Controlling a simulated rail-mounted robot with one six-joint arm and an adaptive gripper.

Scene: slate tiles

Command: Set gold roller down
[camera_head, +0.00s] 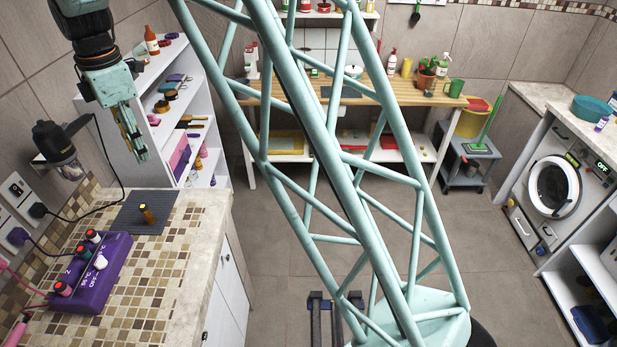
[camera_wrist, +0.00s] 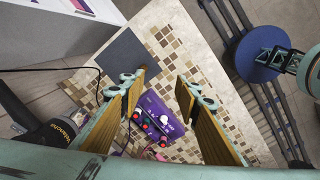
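The gold roller (camera_head: 147,213) stands upright on the dark grey mat (camera_head: 128,222) at the counter's back end. In the wrist view a small brownish-gold piece of it (camera_wrist: 143,68) shows at the mat's edge, partly hidden by a finger. My gripper (camera_head: 138,152) hangs above the counter, clear of the roller. In the wrist view my gripper (camera_wrist: 160,80) is open, its two wooden-faced fingers wide apart with nothing between them.
A purple heater (camera_head: 92,275) with several capped rollers sits on the mosaic counter (camera_head: 150,280). A dark dryer (camera_head: 55,143) hangs on the wall with its cord nearby. A white shelf unit (camera_head: 210,120) stands behind. The counter's right side is clear.

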